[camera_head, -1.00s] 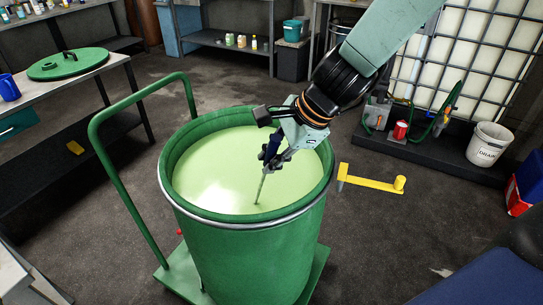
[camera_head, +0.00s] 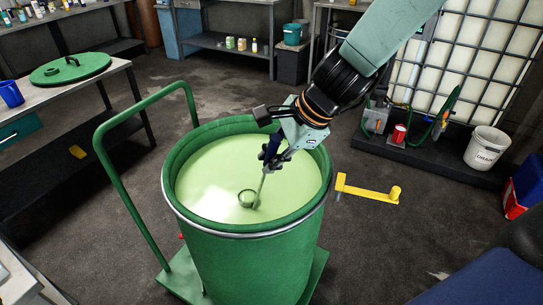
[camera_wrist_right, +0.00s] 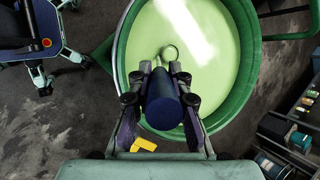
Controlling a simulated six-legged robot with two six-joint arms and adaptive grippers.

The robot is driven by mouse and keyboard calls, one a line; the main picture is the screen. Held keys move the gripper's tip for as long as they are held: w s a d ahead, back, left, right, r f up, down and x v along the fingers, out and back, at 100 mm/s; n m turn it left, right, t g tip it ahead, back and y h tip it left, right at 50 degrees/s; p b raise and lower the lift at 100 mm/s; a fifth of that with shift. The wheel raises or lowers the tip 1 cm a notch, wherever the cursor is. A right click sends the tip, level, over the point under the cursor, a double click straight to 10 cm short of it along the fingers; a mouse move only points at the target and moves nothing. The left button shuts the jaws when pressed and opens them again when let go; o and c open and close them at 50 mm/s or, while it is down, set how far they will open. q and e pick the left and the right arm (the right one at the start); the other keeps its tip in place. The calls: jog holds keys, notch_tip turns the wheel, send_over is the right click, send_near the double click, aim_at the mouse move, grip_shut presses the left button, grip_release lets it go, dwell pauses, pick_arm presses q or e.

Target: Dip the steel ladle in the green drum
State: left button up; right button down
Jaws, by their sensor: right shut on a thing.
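The green drum (camera_head: 250,255) stands open on a green cart, filled with pale green liquid (camera_head: 215,185). My right gripper (camera_head: 271,155) is over the drum, shut on the dark blue handle of the steel ladle (camera_head: 260,188). The ladle points down, and its round bowl shows at the liquid's surface; the bowl's rim is visible, and I cannot tell how deep its underside sits. In the right wrist view the blue handle (camera_wrist_right: 164,103) is between the fingers, with the ladle's bowl (camera_wrist_right: 170,53) beyond it inside the drum (camera_wrist_right: 238,70). My left gripper is not in view.
The cart's green handle (camera_head: 115,165) rises left of the drum. A green lid (camera_head: 70,68) and blue mug (camera_head: 11,93) sit on the left bench. A yellow bracket (camera_head: 368,190) is right of the drum. A white bucket (camera_head: 486,148) stands at the right.

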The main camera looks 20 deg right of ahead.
notch_tip(320, 180, up, 17)
jog(key=p, duration=1.5)
jog(key=shift+r+p, duration=0.15)
jog(key=shift+p, duration=0.15)
dwell(1.6)
dwell(0.5)
